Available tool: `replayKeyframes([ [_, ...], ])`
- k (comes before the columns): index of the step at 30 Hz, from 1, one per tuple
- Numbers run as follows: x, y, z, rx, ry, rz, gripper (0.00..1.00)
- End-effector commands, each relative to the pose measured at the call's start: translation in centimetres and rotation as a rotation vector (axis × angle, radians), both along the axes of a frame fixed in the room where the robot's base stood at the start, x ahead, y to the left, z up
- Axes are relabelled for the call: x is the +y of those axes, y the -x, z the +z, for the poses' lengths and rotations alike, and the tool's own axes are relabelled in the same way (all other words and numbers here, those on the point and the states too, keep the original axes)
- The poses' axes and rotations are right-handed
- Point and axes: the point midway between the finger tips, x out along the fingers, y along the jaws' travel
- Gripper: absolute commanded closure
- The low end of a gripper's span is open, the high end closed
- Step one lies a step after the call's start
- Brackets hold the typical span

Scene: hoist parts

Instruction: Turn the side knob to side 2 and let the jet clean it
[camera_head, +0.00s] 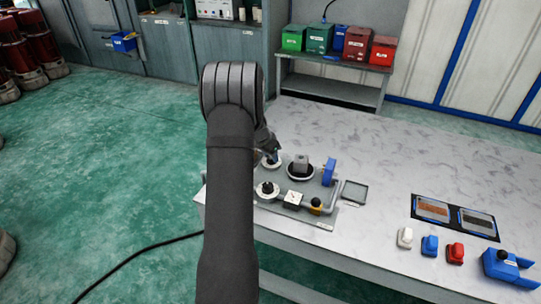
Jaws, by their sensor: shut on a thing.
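A grey panel (325,219) with several fittings lies on the near left part of the table. My arm comes from below and reaches over its left side. My gripper (269,154) shows only in part behind my arm's right edge. It points down at the back left of the panel, shut on what looks like the side knob, with a pale round base (273,162) below. The jaws and the knob's marks are too small and covered to read. A grey block on a dark round seat (300,169) stands just right of the gripper. No jet of water can be made out.
The panel also bears a white dial with a black knob (267,189), a square gauge (293,199), a yellow-black knob (316,207) and a blue upright part (328,172). Right are a small tray (354,193), several coloured parts and a blue vise-like block (500,263). The table's middle is clear.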

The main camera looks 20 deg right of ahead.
Motion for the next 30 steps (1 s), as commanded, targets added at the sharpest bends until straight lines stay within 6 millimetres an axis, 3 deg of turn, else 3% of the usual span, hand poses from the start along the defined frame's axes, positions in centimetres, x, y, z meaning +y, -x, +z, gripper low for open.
replayKeyframes([
  [20,0.13,0.01,-0.12,0.002,-0.002,-0.066,0.91],
  [21,0.13,0.01,-0.12,0.002,-0.002,-0.066,0.64],
  [24,0.12,-0.01,-0.10,0.002,-0.002,-0.066,0.46],
  [30,0.07,-0.03,-0.05,0.001,-0.002,-0.066,0.46],
])
